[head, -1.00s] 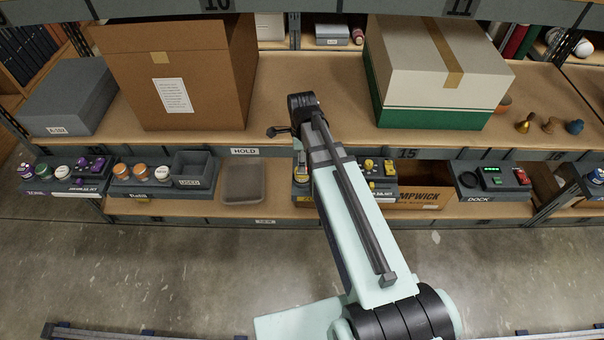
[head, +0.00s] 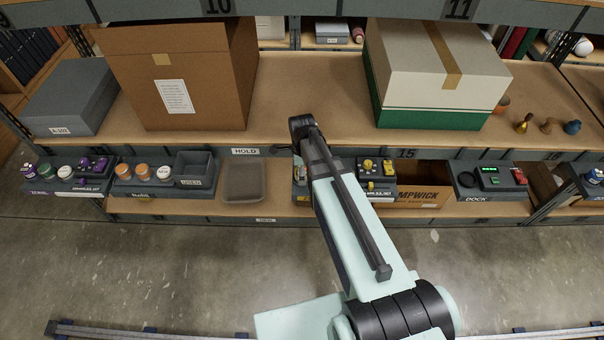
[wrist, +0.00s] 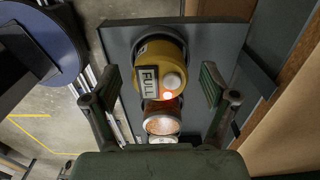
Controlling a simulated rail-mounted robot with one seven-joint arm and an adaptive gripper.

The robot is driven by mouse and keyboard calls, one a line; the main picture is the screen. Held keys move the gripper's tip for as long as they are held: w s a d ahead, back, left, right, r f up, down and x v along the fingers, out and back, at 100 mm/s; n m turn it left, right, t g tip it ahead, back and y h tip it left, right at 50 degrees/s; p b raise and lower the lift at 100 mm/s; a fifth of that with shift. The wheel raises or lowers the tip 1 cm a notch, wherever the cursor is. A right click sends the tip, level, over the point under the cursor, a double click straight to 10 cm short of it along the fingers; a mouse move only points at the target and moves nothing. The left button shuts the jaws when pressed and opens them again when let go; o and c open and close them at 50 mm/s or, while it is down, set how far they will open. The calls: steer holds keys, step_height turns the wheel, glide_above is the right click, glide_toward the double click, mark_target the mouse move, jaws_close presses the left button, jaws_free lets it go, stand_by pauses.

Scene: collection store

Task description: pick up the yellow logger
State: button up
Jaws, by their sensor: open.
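The yellow logger (wrist: 162,72) is a round yellow body with a "FULL" label, a pale round button and a small lit orange light, seen in the wrist view. My gripper (wrist: 160,74) is open, with one finger on each side of the logger and visible gaps between. The logger stands on a dark grey tray (wrist: 116,42). In the head view my arm covers most of that spot, and the logger cannot be made out clearly there.
An orange-topped jar (wrist: 162,118) and a paler one stand in line with the logger, towards my palm. A cardboard box (head: 420,197) stands to the right on the lower shelf. The upper shelf board (head: 310,95) is above. An empty grey tray (head: 243,183) lies left.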

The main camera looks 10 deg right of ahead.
steer(key=c, duration=1.3)
